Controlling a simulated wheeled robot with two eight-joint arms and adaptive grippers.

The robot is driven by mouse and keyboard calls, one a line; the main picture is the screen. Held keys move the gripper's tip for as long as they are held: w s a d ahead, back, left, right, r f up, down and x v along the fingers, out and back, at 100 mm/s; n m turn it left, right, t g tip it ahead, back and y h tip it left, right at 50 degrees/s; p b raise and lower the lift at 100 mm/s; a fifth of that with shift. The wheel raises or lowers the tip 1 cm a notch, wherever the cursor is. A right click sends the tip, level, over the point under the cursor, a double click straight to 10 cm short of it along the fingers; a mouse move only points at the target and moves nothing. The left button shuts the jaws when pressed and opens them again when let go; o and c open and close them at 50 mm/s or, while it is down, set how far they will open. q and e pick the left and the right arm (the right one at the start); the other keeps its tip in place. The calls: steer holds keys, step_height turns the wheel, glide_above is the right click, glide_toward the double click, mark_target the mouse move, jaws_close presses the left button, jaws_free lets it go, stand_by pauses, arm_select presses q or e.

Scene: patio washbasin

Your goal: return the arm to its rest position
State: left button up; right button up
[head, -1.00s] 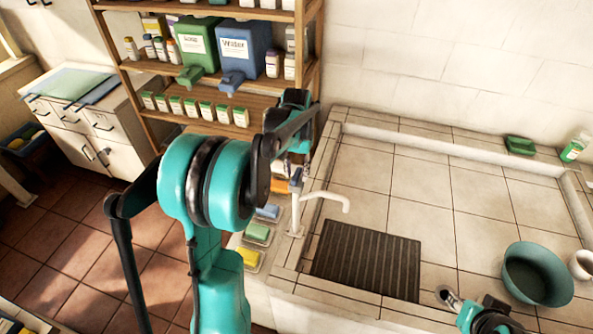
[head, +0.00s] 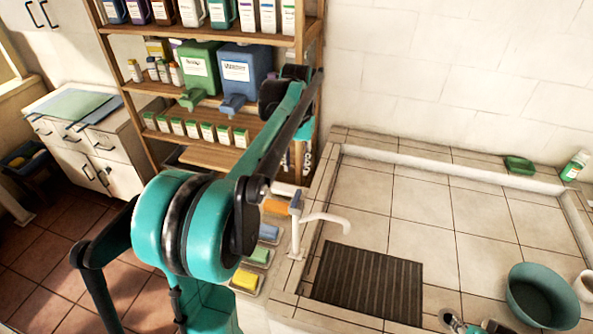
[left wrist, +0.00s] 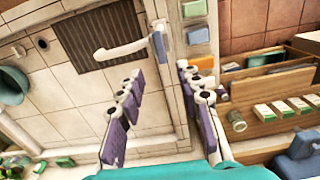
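My left arm (head: 185,228) comes in from the lower left of the head view, its teal elbow low and its forearm stretched up to the right. In that view my left gripper (head: 299,165) is largely hidden behind the forearm, in front of the shelf's right end. In the left wrist view my left gripper (left wrist: 158,75) shows two purple-padded fingers spread apart with nothing between them. They hang above the basin's edge, near the white tap.
A wooden shelf (head: 215,155) with a green jug (head: 198,70) and blue jug (head: 243,74) stands behind my left arm. The white tap (head: 320,220) rises at the tiled basin's left edge. A teal bowl (head: 540,298) sits right; the basin's middle is clear.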

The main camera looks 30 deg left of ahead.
stand_by(0.4)
arm_select(q)
steer(key=s+d+f+m+t+b, duration=0.1)
steer(key=s+d+f+t+b, duration=0.1)
steer(key=s+d+f+b, duration=0.3)
steer(key=s+d+f+t+b, duration=0.2)
steer(key=s+d+f+b, duration=0.3)
steer(key=f, duration=0.6)
steer(key=s+d+f+m+t+b, duration=0.1)
steer(key=s+d+f+t+b, duration=0.2)
steer(key=s+d+f+b, duration=0.2)
steer(key=s+f+b, duration=0.2)
steer(key=s+f, duration=0.1)
steer(key=shift+s+d+f+m, duration=0.25)
steer(key=shift+d+m, duration=0.05)
